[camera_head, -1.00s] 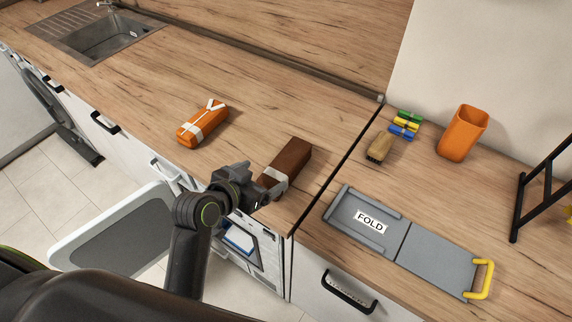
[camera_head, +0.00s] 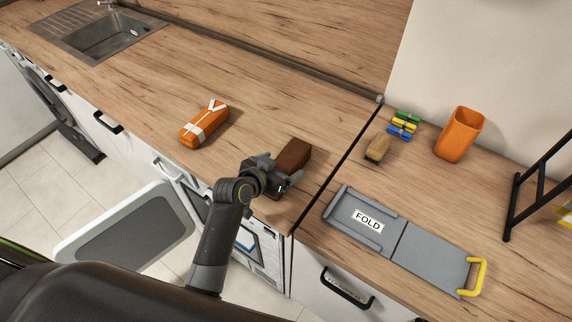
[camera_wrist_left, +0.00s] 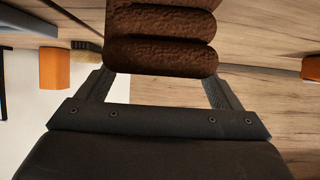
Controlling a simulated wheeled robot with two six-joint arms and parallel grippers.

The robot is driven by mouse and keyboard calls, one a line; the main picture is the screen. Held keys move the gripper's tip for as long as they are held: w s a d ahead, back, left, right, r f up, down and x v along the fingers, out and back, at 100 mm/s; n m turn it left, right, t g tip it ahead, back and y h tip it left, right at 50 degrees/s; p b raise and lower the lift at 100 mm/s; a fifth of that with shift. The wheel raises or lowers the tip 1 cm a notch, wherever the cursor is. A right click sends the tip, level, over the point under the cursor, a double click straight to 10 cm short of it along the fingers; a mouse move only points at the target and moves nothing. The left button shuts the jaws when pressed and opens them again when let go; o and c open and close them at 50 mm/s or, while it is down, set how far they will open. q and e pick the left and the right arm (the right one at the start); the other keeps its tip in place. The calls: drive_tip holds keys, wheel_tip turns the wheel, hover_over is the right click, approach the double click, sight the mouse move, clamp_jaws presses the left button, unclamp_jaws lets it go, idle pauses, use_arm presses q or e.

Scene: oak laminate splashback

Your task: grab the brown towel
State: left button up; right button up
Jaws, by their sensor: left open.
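The brown towel (camera_head: 294,154) is a folded, rolled bundle lying on the wooden counter near the dark seam. In the left wrist view the brown towel (camera_wrist_left: 162,40) shows as thick textured rolls in front of the jaws. My left gripper (camera_head: 284,177) is over the near end of the towel and hides that end. In the left wrist view my left gripper (camera_wrist_left: 160,85) is open, with one finger at each side of the towel. I cannot tell whether the fingers touch it. My right gripper is not in view.
An orange wrapped bundle (camera_head: 205,124) lies to the left. Right of the seam are a grey FOLD board (camera_head: 433,258) with a yellow handle, a brush (camera_head: 377,147), coloured clips (camera_head: 402,126), an orange cup (camera_head: 460,134) and a black rack (camera_head: 514,205). A sink (camera_head: 108,36) is far left.

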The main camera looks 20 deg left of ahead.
use_arm(q)
drive_tip(key=shift+w+d+f, duration=0.2)
drive_tip(key=shift+w+f, duration=0.05)
drive_tip(key=shift+w, duration=0.2)
drive_tip(key=c, duration=1.2)
drive_tip(key=shift+r, duration=0.1)
